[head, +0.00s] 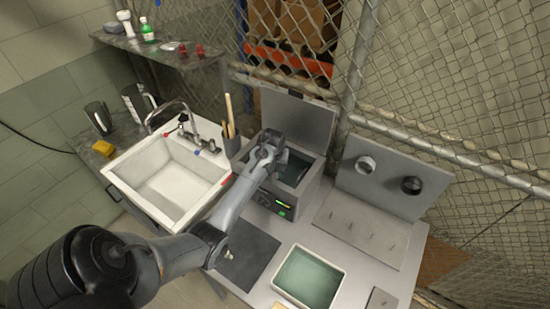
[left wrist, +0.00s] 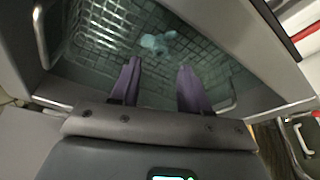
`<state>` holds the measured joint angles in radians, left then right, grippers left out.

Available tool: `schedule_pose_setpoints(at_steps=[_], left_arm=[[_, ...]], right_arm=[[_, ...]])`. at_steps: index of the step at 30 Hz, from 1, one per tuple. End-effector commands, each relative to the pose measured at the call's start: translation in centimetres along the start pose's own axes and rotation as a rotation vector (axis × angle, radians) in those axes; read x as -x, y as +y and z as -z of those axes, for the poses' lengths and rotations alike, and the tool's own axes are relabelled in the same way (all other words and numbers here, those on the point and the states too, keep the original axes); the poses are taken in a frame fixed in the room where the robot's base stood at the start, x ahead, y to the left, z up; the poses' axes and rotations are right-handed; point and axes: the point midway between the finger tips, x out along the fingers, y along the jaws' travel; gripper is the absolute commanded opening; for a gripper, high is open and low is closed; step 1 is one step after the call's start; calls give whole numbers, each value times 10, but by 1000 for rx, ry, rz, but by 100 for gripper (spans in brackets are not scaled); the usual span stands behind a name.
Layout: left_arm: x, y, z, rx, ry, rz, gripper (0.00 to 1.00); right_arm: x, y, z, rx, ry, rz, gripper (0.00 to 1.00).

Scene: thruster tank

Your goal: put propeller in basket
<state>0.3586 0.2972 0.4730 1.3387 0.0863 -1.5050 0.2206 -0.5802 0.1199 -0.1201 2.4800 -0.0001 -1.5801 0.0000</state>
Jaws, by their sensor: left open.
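The propeller (left wrist: 157,43) is a small pale-blue bladed piece in the left wrist view. It lies on or over the wire mesh of the basket (left wrist: 95,40), inside the tank (head: 285,206); its exact depth is unclear. The basket has wire handles at both sides. My left gripper (head: 268,152) is over the tank, pointing down into it. In the left wrist view its two dark fingers (left wrist: 160,72) are apart with nothing between them, just short of the propeller. In the head view the propeller is hidden. My right gripper is not in view.
The tank's raised lid (head: 298,118) stands behind it. A white sink (head: 128,178) with a faucet is to the left, beside a cup of sticks (head: 231,146). A tray of green liquid (head: 309,277) and a dark mat (head: 246,257) lie in front. An upright panel (head: 385,190) is right.

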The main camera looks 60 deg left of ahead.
Motion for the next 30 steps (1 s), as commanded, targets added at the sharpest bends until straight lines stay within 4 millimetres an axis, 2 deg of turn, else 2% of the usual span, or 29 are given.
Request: schedule_pose_setpoints(at_steps=[6, 12, 18, 30], left_arm=[[40, 0, 0, -1, 2, 0, 46], [63, 0, 0, -1, 1, 0, 46], [72, 0, 0, 0, 0, 0, 46], [72, 0, 0, -1, 0, 0, 46]], right_arm=[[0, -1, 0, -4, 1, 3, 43], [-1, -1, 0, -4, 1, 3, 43], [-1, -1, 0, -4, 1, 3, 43], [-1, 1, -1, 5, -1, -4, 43]])
